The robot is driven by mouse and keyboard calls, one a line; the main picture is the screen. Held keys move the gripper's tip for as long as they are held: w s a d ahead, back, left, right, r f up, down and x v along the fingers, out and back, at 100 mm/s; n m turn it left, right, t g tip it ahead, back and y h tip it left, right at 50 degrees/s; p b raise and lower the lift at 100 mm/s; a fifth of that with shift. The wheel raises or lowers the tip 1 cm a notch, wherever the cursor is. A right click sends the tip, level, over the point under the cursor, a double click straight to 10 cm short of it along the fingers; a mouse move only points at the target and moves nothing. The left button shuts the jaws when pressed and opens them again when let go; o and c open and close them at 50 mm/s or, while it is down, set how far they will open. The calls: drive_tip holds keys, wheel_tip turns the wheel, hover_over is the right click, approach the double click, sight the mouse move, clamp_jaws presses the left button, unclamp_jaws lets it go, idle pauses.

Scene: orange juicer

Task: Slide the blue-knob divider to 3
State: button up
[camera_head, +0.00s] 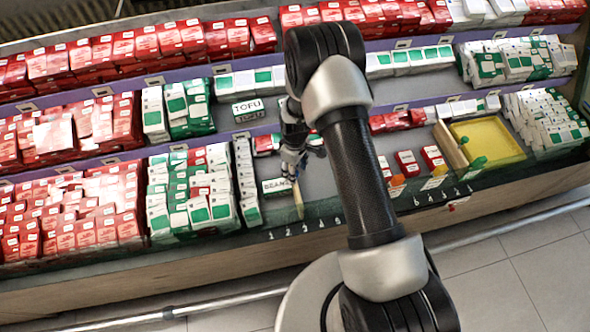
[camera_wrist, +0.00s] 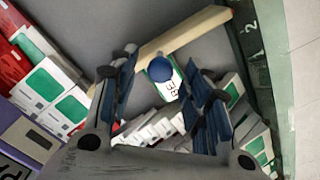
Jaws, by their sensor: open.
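The divider is a pale wooden bar (camera_wrist: 195,36) with a round blue knob (camera_wrist: 160,69). In the head view the divider (camera_head: 298,202) stands on the grey shelf, its front end near the painted 2 (camera_head: 287,231) and 3 (camera_head: 304,227). In the wrist view the end lies by the 2 (camera_wrist: 252,27), slightly beyond it on the side away from the 1. My gripper (camera_wrist: 160,76) is open, its fingers on either side of the knob. I cannot tell whether they touch it. In the head view my gripper (camera_head: 292,165) hides the knob.
White-green cartons (camera_head: 200,195) crowd the left of the divider; a BEANS box (camera_head: 276,185) lies just left of it. The shelf to its right is bare up to my arm. A yellow tray (camera_head: 490,138) and small red boxes (camera_head: 406,163) are further right. A glass edge (camera_wrist: 270,90) runs along the front.

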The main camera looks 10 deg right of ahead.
wheel_tip(320, 180, up, 11)
idle(0.3)
drive_tip(key=shift+r, duration=0.15)
idle(0.3)
drive_tip(key=s+r+m+t, duration=0.15)
drive_tip(key=s+r, duration=0.25)
drive_tip(key=r, duration=0.7)
drive_tip(key=s+r+m+t, duration=0.15)
drive_tip(key=s+r, duration=0.25)
drive_tip(key=r, duration=0.7)
drive_tip(key=s+d+r+m, duration=0.1)
drive_tip(key=s+r+m, duration=0.2)
drive_tip(key=s, duration=0.6)
drive_tip(key=s+r+m+t, duration=0.1)
drive_tip(key=s+r+m, duration=0.2)
drive_tip(key=s+r, duration=0.3)
drive_tip(key=shift+s+d+r+t, duration=0.2)
drive_tip(key=shift+s+d+t, duration=0.15)
drive_tip(key=shift+s, duration=1.7)
drive_tip(key=shift+c, duration=0.3)
